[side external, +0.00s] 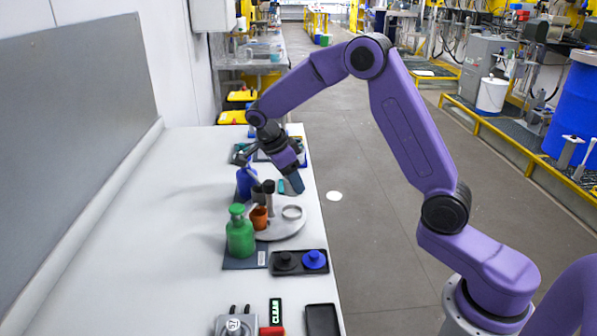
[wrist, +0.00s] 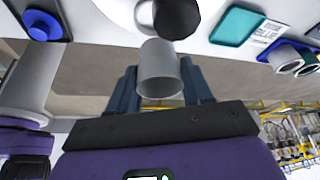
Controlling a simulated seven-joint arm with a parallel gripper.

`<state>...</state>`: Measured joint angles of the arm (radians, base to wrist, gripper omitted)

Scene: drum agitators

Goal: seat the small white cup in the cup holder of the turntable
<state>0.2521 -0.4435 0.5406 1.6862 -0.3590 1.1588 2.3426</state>
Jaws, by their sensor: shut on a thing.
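My gripper (side external: 293,184) is shut on a small cup, which looks pale grey in the wrist view (wrist: 160,72) between the two dark blue fingers. The cup hides behind the fingers in the side view. The gripper is tilted, near the table's right edge, above and behind the turntable. The pale round turntable (side external: 280,230) carries a light ring (side external: 291,212), probably the cup holder, with an open centre. The held cup is apart from this ring. The turntable's edge also shows at the top of the wrist view (wrist: 122,12).
An orange cup (side external: 259,218) and dark grey upright cylinders (side external: 268,190) stand at the turntable's left. A green bottle (side external: 240,236) stands nearer, a blue bottle (side external: 244,182) behind. A black tray (side external: 285,268) with black and blue knobs lies in front. A teal tray (wrist: 238,26) lies beyond.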

